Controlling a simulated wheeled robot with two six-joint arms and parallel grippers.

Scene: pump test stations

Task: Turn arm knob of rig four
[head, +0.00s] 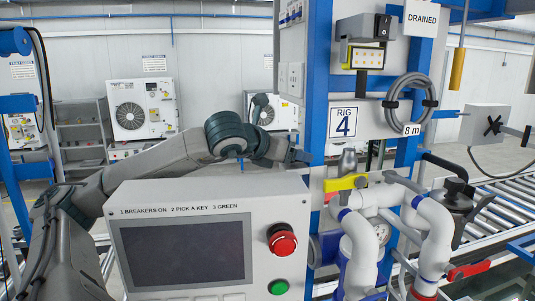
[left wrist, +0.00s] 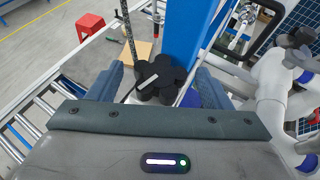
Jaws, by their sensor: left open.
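A black lobed knob (left wrist: 163,78) with a pale pointer bar across it shows in the left wrist view, beside a blue post. The blue fingers of my left gripper (left wrist: 158,85) stand open on either side of it; I cannot tell whether they touch it. In the head view my left arm reaches behind the control box, and the gripper (head: 298,155) is at the left side of the rig's blue post, with the knob hidden there. A "RIG 4" sign (head: 343,123) is on that rig. My right gripper is not in view.
A control box (head: 125,240) with a screen, red stop button (head: 282,241) and green button (head: 279,287) stands in front. A red stool (left wrist: 90,26) stands on the floor.

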